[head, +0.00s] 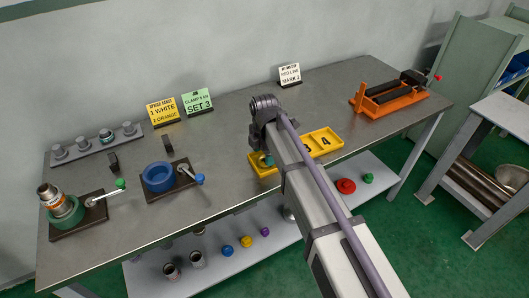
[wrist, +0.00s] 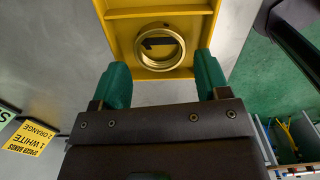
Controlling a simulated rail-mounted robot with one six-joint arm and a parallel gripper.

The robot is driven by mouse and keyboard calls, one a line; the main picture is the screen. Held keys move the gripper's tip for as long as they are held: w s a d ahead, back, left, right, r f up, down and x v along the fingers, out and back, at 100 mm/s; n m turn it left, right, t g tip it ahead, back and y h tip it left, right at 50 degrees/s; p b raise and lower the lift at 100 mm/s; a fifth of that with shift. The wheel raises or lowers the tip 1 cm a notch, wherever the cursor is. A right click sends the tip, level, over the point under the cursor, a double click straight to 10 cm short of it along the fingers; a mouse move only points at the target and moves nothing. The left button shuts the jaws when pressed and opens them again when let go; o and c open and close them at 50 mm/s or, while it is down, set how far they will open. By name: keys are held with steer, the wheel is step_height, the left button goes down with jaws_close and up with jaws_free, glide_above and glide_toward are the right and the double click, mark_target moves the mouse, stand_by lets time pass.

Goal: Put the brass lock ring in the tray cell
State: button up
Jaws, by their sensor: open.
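The brass lock ring (wrist: 160,46) lies flat in an end cell of the yellow tray (wrist: 160,14) in the wrist view, around a black mark on the cell floor that looks like a 1. My gripper (wrist: 163,75) is open, its two green fingertips apart on either side of the tray's near end. Nothing is between the fingers, and the ring is just beyond them. In the head view the yellow tray (head: 333,137) shows a cell marked 4; my arm hides much of the rest and the ring. One green fingertip of my gripper (head: 266,160) shows over the tray's left end.
A green vise (head: 67,217) holding a pipe fitting and a blue vise (head: 158,178) stand at left. An orange vise (head: 385,101) stands at right. Sign cards (head: 197,101) and a rack of grey fittings (head: 98,143) line the back. The bench middle is mostly clear.

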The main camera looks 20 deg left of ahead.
step_height(320, 180, up, 10)
steer(key=p, duration=0.8)
steer(key=shift+f, duration=0.15)
steer(key=s+d+m, duration=0.4)
steer(key=d+m, duration=0.5)
steer(key=d, duration=0.3)
steer(key=s+d+m, duration=0.4)
steer(key=d+m, duration=0.5)
steer(key=d, duration=0.3)
steer(key=s+d+m, duration=0.5)
steer(key=d+m, duration=0.5)
steer(key=d, duration=0.2)
